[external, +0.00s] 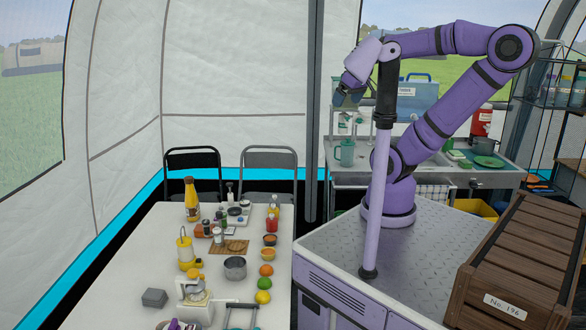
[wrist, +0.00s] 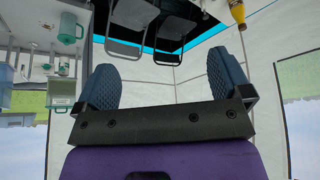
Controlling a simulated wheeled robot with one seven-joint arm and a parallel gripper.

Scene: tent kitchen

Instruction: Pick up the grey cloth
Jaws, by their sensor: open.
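A small grey block-like thing (external: 154,298) lies at the near left of the white table; it may be the grey cloth folded up, but it is too small to be sure. The grey thing does not show in the wrist view.
A wooden crate (external: 523,260) stands at right. A sink counter (external: 345,180) is behind. The table's left part is mostly bare.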

